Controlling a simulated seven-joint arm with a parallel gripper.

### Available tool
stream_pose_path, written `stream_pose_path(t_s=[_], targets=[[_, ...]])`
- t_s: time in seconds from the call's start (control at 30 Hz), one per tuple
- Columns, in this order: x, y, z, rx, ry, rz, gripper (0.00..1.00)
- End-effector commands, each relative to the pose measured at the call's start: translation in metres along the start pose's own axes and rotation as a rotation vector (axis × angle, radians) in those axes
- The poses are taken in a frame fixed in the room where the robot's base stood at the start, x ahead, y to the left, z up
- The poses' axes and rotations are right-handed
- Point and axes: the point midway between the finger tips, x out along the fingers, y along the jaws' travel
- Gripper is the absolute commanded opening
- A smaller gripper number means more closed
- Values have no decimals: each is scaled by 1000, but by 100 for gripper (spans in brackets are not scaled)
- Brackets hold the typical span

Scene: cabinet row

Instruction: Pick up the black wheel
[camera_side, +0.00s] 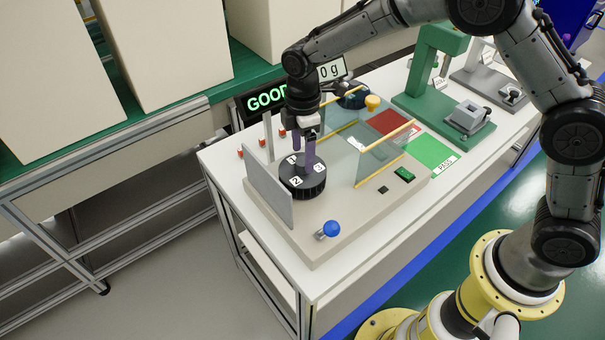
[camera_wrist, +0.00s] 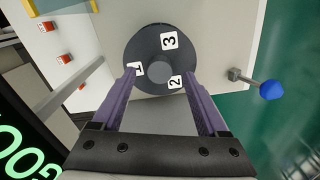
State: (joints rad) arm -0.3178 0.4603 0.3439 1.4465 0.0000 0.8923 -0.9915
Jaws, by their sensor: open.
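The black wheel (camera_side: 302,183) is a round disc with white labels numbered 1, 2 and 3 on its top. It sits on the beige fixture plate in the side view, beside an upright grey panel. In the wrist view the black wheel (camera_wrist: 160,42) shows at top centre with a grey round hub in its middle. My gripper (camera_side: 304,158) points down just above the wheel, with purple fingers. In the wrist view my gripper (camera_wrist: 161,75) has its fingers apart, one on either side of the hub; whether they touch the wheel is unclear.
The grey panel (camera_side: 267,187) stands close on the wheel's left. A clear panel with a yellow rail (camera_side: 385,152) stands to the right. A blue-knobbed lever (camera_side: 331,229) is at the front. A lit green display (camera_side: 268,99) stands behind. A green press (camera_side: 432,75) is farther back.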

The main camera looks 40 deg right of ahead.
Motion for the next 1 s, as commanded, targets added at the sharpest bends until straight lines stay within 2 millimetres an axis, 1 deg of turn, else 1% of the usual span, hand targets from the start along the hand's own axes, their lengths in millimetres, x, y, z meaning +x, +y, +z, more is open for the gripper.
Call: stream_pose_path(t_s=[0.03, 0.17, 0.4, 0.43, 0.83, 0.87, 1.0], targets=[[7, 0, 0, 0, -1, -2, 76], [18, 0, 0, 0, 0, 0, 76], [20, 0, 0, 1, 1, 2, 76], [20, 0, 0, 1, 1, 1, 74], [20, 0, 0, 1, 1, 1, 2], [20, 0, 0, 1, 1, 1, 0], [19, 0, 0, 1, 1, 1, 0]])
